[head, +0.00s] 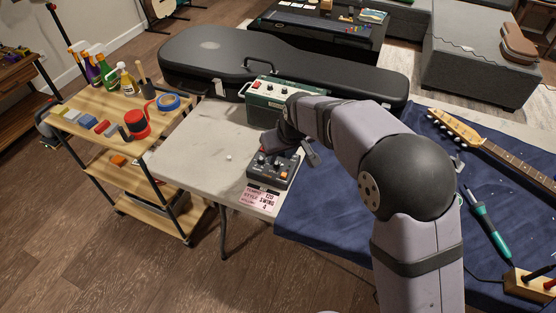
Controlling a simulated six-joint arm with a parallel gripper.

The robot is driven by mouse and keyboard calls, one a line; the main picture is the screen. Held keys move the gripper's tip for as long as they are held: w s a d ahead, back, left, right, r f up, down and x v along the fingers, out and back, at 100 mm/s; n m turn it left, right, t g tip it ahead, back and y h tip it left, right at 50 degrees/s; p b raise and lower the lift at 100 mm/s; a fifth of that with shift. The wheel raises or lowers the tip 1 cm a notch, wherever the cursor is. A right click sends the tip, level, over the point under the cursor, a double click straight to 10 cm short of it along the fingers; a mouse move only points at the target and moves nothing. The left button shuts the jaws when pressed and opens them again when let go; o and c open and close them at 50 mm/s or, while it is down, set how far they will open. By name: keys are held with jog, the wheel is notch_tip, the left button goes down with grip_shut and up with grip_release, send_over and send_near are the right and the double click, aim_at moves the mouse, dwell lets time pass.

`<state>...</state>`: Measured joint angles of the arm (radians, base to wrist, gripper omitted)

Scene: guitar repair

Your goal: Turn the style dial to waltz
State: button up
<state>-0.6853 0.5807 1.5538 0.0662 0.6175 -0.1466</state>
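A dark grey box (262,178) with several small knobs on top sits near the front edge of the white table. Which knob is the style dial is too small to tell. A pinkish card (257,199) lies in front of it; its small print seems to read tempo 120, style swing and a third line. My gripper (292,152) is low over the back right of the box. A dark finger-like part shows at its right side. My own wrist hides much of the fingers and part of the box top, so contact with a knob cannot be told.
A green amplifier (265,97) stands just behind the box, before a long black guitar case (207,62). A blue cloth (345,205) with a guitar neck (500,153) and a soldering iron (488,220) lies to the right. The white table (205,140) is mostly clear left of the box.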

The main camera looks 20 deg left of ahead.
aim_at(277, 163)
jog(key=shift+p+x, duration=0.35)
jog(key=shift+x, duration=2.3)
grip_shut()
